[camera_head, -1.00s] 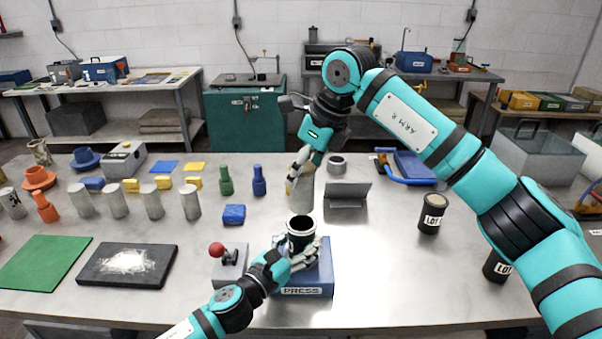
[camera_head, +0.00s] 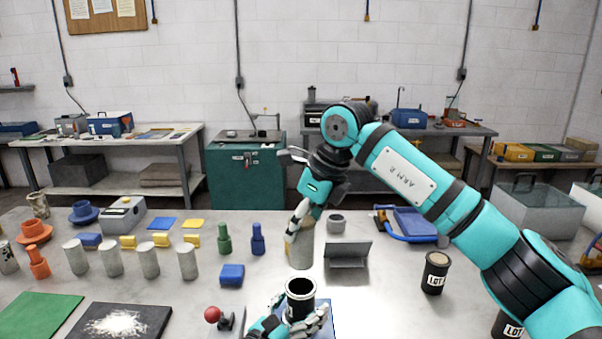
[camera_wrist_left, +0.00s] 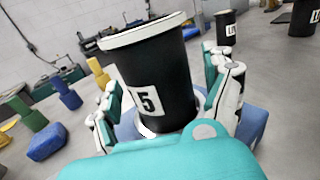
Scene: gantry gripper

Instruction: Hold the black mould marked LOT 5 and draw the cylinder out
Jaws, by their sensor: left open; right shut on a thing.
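The black mould (camera_head: 301,307) with a pale rim stands upright on a blue press block, low in the head view. In the left wrist view the mould (camera_wrist_left: 150,65) shows a white label ending in 5; the rest of the label is turned away. My left gripper (camera_wrist_left: 165,100) is open, with its fingers on either side of the mould and a gap at least on the right. My right gripper (camera_head: 302,222) is shut on the grey cylinder (camera_head: 301,250), which hangs upright just above the mould, apparently clear of its rim. The mould's inside looks dark and empty.
Another LOT-marked black mould (camera_head: 435,273) stands to the right, and one more is partly behind my right arm. A grey angled stand (camera_head: 347,256) is right of the cylinder. A red-knobbed lever (camera_head: 212,314) is left of the press. The table between press and right mould is clear.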

